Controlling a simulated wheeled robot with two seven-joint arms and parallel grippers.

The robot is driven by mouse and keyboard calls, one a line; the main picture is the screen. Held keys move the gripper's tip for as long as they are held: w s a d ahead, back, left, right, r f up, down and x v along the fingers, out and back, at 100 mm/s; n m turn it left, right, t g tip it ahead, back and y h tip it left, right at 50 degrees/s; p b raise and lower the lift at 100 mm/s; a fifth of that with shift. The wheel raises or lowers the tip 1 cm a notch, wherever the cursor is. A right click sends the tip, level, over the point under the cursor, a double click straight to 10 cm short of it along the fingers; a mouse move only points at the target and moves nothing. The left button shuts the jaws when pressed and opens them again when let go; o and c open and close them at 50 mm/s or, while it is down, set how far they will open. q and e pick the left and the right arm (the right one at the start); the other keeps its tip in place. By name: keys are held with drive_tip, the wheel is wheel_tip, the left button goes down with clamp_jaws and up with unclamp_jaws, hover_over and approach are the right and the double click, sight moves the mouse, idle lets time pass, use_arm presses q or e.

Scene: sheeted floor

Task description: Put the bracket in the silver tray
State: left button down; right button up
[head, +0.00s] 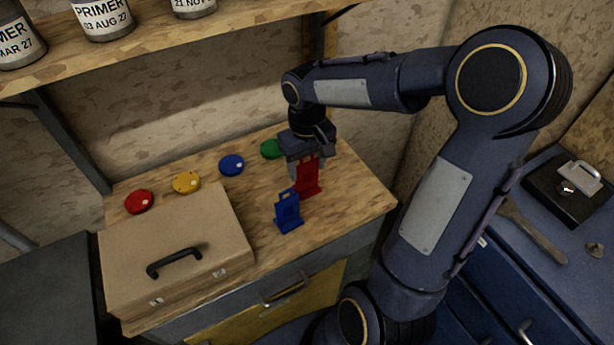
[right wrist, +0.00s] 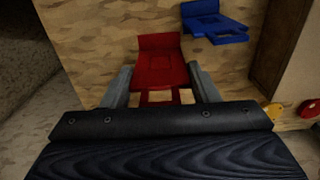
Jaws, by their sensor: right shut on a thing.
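A red bracket (head: 308,181) stands at the right part of the wooden worktop, under my right gripper (head: 306,163). My right gripper is shut on the red bracket, which also shows between the fingers (right wrist: 160,88) in the right wrist view (right wrist: 160,58). A blue bracket (head: 288,213) of similar shape stands just in front of the red one, and it shows at the upper right of the right wrist view (right wrist: 215,22). I see no silver tray in either view. My left gripper is not in view.
A tan case (head: 175,245) with a black handle fills the worktop's left front. Red (head: 139,201), yellow (head: 186,182), blue (head: 231,164) and green (head: 271,148) discs line the back. A shelf (head: 150,32) with cans hangs above. A blue cabinet (head: 540,285) stands at the right.

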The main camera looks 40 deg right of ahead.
sight(307, 189)
wheel_tip(307, 189, down, 4)
drive_tip(key=shift+f, duration=0.25)
drive_tip(key=shift+f, duration=0.1)
drive_tip(key=o, duration=1.5)
